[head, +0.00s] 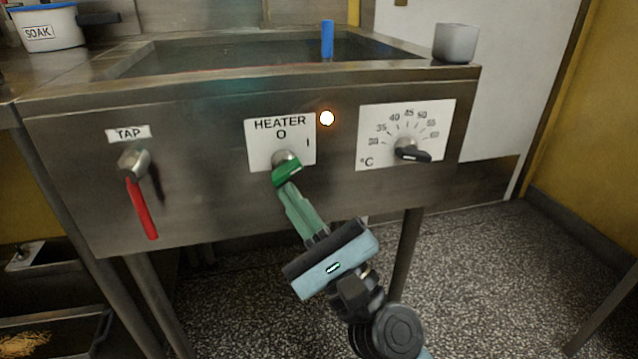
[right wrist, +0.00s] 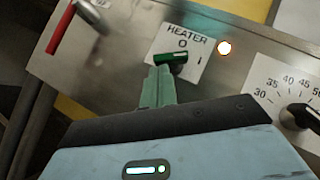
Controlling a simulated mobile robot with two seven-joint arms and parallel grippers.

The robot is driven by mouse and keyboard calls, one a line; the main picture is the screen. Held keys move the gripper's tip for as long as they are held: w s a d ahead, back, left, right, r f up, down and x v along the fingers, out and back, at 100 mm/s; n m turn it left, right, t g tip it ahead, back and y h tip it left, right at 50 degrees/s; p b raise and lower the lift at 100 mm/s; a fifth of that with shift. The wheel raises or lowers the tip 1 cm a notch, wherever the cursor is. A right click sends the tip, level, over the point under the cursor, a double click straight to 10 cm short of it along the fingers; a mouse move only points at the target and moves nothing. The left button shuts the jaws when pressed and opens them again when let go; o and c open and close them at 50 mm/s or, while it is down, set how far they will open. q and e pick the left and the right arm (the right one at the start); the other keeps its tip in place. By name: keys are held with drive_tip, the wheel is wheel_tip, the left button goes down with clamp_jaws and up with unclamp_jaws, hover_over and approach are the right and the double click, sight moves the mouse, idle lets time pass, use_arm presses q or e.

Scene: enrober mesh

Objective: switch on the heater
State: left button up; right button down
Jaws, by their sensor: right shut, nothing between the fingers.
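The heater switch is a green-handled knob (head: 286,174) on a white plate (head: 253,133) marked HEATER, with O at the top and I at the right. A lamp (head: 327,118) beside the plate's upper right corner glows white-orange. My right gripper (head: 288,189) is shut and empty, its fingertips at the lower side of the green handle. In the right wrist view the handle (right wrist: 171,57) lies across, just beyond the fingertips (right wrist: 159,70). I cannot tell whether they touch, or exactly which mark the handle points to. My left gripper is not in view.
A red-handled tap lever (head: 142,208) hangs at the left of the steel panel. A temperature dial (head: 411,151) is at the right. Above is a basin with a blue stick (head: 327,39) and a grey cup (head: 456,43) on the rim. The floor in front is clear.

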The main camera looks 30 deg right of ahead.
drive_tip(key=b+v, duration=0.5)
drive_tip(key=v, duration=0.3)
drive_tip(key=shift+w, duration=0.1)
idle(0.6)
